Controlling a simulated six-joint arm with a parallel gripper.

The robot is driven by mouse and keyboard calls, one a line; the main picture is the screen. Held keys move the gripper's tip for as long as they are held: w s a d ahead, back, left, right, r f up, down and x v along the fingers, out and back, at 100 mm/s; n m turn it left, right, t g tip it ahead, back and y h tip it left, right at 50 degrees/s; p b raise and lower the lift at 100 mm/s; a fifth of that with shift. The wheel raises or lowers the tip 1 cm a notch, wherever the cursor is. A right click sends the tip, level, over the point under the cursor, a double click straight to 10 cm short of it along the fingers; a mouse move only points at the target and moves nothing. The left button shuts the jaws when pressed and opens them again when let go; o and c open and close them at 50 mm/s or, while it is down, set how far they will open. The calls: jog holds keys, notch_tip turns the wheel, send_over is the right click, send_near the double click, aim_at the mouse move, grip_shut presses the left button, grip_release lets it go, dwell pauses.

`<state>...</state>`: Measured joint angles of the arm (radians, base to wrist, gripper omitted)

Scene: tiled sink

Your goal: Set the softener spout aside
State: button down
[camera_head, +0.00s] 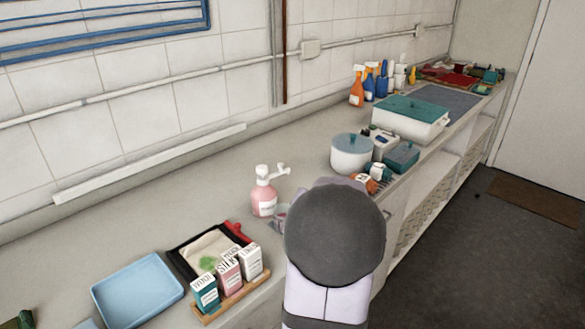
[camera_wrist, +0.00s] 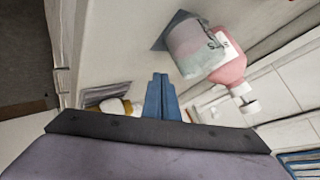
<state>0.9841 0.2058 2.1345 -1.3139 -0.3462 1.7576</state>
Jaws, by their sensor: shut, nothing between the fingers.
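A pink bottle (camera_head: 264,200) with a white pump head (camera_head: 264,172) stands on the counter, left of my arm. In the wrist view the pink bottle (camera_wrist: 232,62) is at upper right, with its white pump (camera_wrist: 245,102) below it. A pale pink and grey-green container (camera_wrist: 192,50) with partly readable lettering is beside it; in the head view only a sliver of it (camera_head: 281,217) shows beside my arm. I cannot tell which part is the softener spout. My gripper (camera_wrist: 160,80) is shut and empty, its blue fingers apart from the container. My arm hides it in the head view.
A wooden rack with several small cartons (camera_head: 228,277), a black tray (camera_head: 180,258) and a blue tray (camera_head: 137,290) are at front left. A white pot (camera_head: 351,155), bin (camera_head: 409,125) and spray bottles (camera_head: 356,88) stand farther back. Counter behind the pink bottle is clear.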

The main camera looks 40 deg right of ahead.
jog(key=shift+s+a+m+t+y, duration=0.15)
jog(key=shift+s+m+t+y, duration=0.15)
jog(key=shift+m+t, duration=0.25)
jog(key=shift+s+a+r+m+t+y+p, duration=0.15)
jog(key=shift+r+m+t+y+p, duration=0.1)
jog(key=shift+m+t+y+p, duration=0.15)
jog(key=s+r+m+t+h+p, duration=0.1)
jog(key=s+r+m+t+p, duration=0.1)
jog(key=s+r+m+t, duration=0.5)
jog(key=w+d+n+p, duration=0.1)
jog(key=w+n+p, duration=0.1)
jog(key=w, duration=1.2)
jog(key=shift+w+d+r+g, duration=0.25)
jog(key=shift+d+r+g, duration=0.1)
jog(key=shift+g, duration=0.1)
